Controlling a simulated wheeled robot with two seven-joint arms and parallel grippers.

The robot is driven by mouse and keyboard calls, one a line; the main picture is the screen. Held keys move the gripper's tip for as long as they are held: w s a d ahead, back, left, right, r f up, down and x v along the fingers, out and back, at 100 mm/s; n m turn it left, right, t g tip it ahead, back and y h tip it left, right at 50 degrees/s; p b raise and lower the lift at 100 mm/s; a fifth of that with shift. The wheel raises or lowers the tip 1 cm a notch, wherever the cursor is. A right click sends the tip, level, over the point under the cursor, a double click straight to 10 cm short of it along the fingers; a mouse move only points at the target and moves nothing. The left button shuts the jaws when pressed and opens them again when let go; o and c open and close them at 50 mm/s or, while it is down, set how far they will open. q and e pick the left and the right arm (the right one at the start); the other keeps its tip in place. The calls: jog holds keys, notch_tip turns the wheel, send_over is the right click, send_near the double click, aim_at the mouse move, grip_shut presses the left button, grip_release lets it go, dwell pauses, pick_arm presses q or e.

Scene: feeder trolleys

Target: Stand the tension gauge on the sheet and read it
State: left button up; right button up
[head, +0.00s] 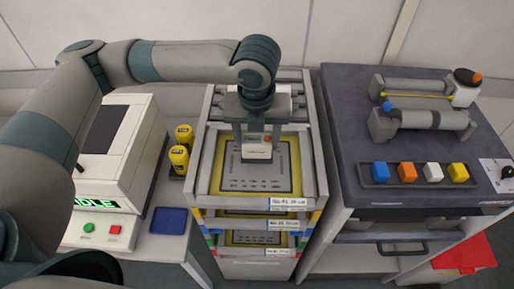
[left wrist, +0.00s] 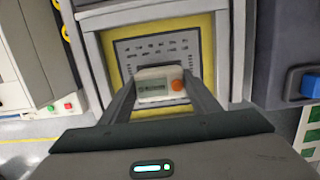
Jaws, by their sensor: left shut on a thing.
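The tension gauge (head: 257,151) is a small whitish box with an orange button and a small display. My left gripper (head: 257,140) is shut on it, and the gauge also shows between the fingers in the left wrist view (left wrist: 158,87). The sheet (head: 232,172) is a grey stencil with slots, in a yellow frame in the top drawer of the middle trolley. The gauge is over the sheet; I cannot tell if it touches. The display is too small to read. The sheet also shows in the left wrist view (left wrist: 150,48). My right gripper is not in view.
More framed sheets sit in lower drawers (head: 255,237). Left stands a white machine (head: 120,150) with a green "IDLE" display, two yellow jars (head: 179,160) and a blue pad (head: 168,221). Right is a dark trolley top (head: 345,130) with rollers (head: 420,120) and a tray of coloured blocks (head: 415,173).

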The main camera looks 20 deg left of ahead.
aim_at(257, 150)
pick_arm(q)
jog(key=shift+f+p, duration=0.9)
jog(key=shift+f, duration=1.1)
jog(key=shift+f, duration=0.1)
jog(key=o, duration=1.4)
jog(key=r+b, duration=0.1)
jog(key=r, duration=0.2)
jog(key=s+r+b, duration=0.1)
jog(key=r, duration=0.3)
jog(key=r+b, duration=0.1)
jog(key=r, duration=0.3)
jog(key=shift+s+d, duration=0.25)
jog(key=shift+d, duration=0.05)
jog(key=shift+s+r, duration=0.15)
jog(key=shift+r, duration=0.4)
